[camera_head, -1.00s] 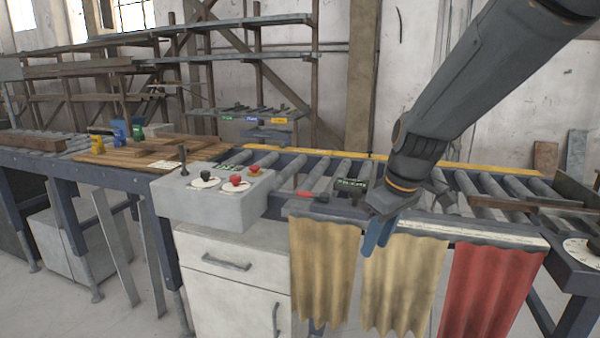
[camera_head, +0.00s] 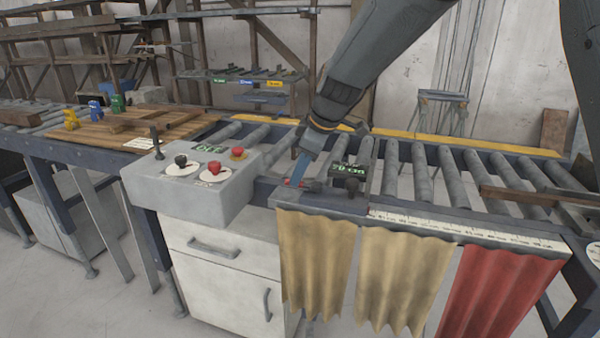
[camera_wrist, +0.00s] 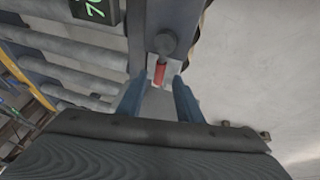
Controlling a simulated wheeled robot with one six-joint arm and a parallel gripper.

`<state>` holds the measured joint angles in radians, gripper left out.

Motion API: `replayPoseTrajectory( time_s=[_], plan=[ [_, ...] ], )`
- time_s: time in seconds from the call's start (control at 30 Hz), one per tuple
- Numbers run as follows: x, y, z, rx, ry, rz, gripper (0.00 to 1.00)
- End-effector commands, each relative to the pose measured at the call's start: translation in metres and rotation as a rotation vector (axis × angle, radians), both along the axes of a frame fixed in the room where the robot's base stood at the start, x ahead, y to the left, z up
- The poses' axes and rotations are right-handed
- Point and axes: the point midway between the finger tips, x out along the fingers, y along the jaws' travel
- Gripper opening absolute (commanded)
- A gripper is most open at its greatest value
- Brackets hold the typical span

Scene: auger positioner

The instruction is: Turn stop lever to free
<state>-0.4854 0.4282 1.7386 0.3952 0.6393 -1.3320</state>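The stop lever has a red handle (camera_head: 289,183) and a dark pivot knob; it sits on the front rail between the control box and the small green display. In the wrist view the red handle (camera_wrist: 160,73) hangs from the dark knob (camera_wrist: 165,43) on a pale plate. My gripper (camera_head: 297,178) is at the lever, its blue fingers pointing down and hiding part of it in the head view. In the wrist view the fingers (camera_wrist: 158,88) are spread apart, with the red handle in line with the gap. Contact cannot be told.
The grey control box (camera_head: 195,190) with a black joystick, dials and a red button stands close on the left. The green display (camera_head: 347,171) is just right of the gripper. Rollers (camera_head: 420,175) run right behind the ruler strip (camera_head: 470,231). Curtains (camera_head: 315,262) hang below.

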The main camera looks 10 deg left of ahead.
Motion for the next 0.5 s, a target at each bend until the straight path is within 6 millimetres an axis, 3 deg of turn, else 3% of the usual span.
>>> replayPoseTrajectory(
  time_s=[0.2, 0.5],
  plan=[
    [0.005, 0.006, -0.018, 0.000, 0.001, -0.003, 0.33],
    [0.007, 0.006, -0.021, 0.000, -0.001, -0.006, 0.33]
  ],
)
